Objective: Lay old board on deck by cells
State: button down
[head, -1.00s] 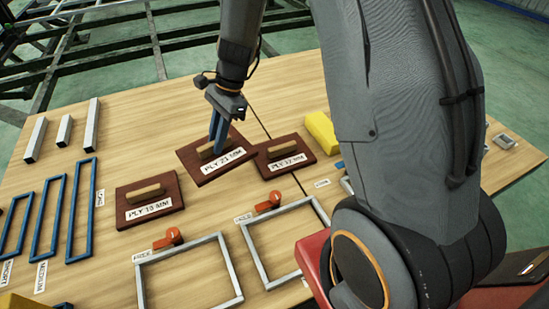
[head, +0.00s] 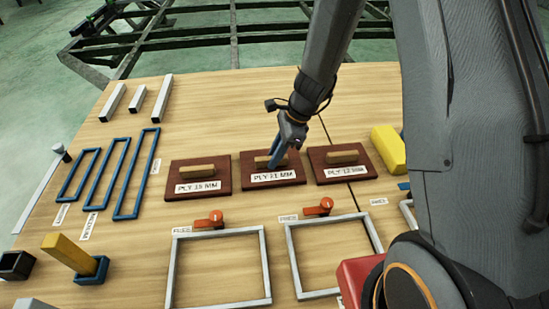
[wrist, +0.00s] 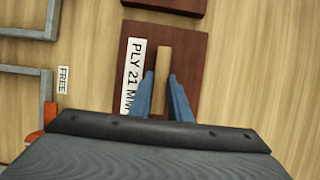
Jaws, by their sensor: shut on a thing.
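A dark red-brown board labelled PLY 21 MM (head: 290,180) has a light wooden handle (wrist: 163,65). My gripper (head: 275,163) is shut on that handle from above, with blue fingers on both sides of it in the wrist view (wrist: 165,95). The board is between two similar boards, a left one (head: 223,182) with a label hard to read and a right one marked PLY 12 MM (head: 365,170). I cannot tell whether its underside touches the deck (head: 200,110). Two grey square frames (head: 265,265) (head: 365,228) lie in front, with FREE labels and orange levers (head: 210,221) (head: 320,207).
Blue frames (head: 132,180) and grey square tubes (head: 137,100) lie at left. A yellow block (head: 388,148) is at right. A yellow bar stands in a blue holder (head: 75,258) at front left. Bare deck shows behind the boards. Dark chassis rails (head: 190,40) lie beyond.

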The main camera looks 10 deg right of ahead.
jog(key=shift+f, duration=0.15)
jog(key=c, duration=1.6)
grip_release()
jog(key=shift+c, duration=0.2)
jog(key=p+v, duration=0.4)
jog(key=v, duration=0.8)
jog(key=s+a+r+n+h, duration=0.1)
jog(key=s+a+r+n, duration=0.5)
jog(key=s+r+n, duration=0.55)
jog(key=s+d+r+n+h, duration=0.2)
jog(key=s+r+n, duration=0.2)
jog(key=s+n, duration=0.6)
jog(key=s, duration=0.3)
jog(key=shift+r+h, duration=0.25)
jog(key=shift+h, duration=0.15)
